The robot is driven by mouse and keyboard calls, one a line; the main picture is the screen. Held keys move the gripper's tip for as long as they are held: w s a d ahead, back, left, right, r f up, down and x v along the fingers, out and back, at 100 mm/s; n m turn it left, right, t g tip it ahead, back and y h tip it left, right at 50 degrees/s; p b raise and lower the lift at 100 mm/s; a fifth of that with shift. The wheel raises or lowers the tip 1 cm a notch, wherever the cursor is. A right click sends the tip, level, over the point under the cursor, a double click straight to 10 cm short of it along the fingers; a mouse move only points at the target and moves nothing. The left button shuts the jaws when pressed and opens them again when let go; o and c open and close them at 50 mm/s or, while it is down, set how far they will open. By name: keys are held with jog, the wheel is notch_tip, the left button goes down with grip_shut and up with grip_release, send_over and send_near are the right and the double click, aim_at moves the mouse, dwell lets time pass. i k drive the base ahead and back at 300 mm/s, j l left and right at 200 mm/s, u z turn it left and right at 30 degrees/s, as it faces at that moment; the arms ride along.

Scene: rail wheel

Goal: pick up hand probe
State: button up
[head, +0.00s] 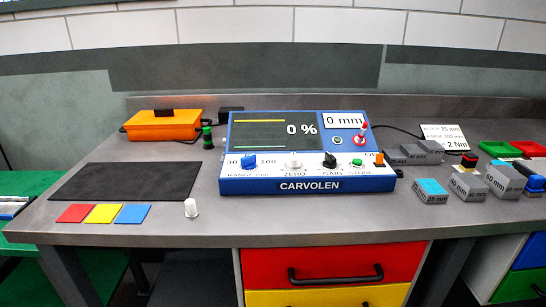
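No label marks the hand probe, and I cannot tell for sure which item it is. A small red and black piece (469,160) stands on a grey block at the right of the bench. A blue and black handle-like piece (530,172) lies by the blocks at the right edge. A green and black upright piece (207,136) stands beside the orange case, and a small white piece (191,208) stands near the front edge. My gripper is not in view.
The orange case (163,125), black mat (125,182) and red, yellow and blue cards (103,213) are on the left. Several grey blocks (467,187) and green and red trays (500,148) crowd the right. Drawers (335,265) are below. Bare bench lies before the instrument.

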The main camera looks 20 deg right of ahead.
aim_at(469, 162)
jog(key=z, duration=0.4)
jog(key=l+z, duration=0.1)
jog(key=z, duration=0.25)
jog(key=l+z, duration=0.1)
jog(key=z, duration=0.7)
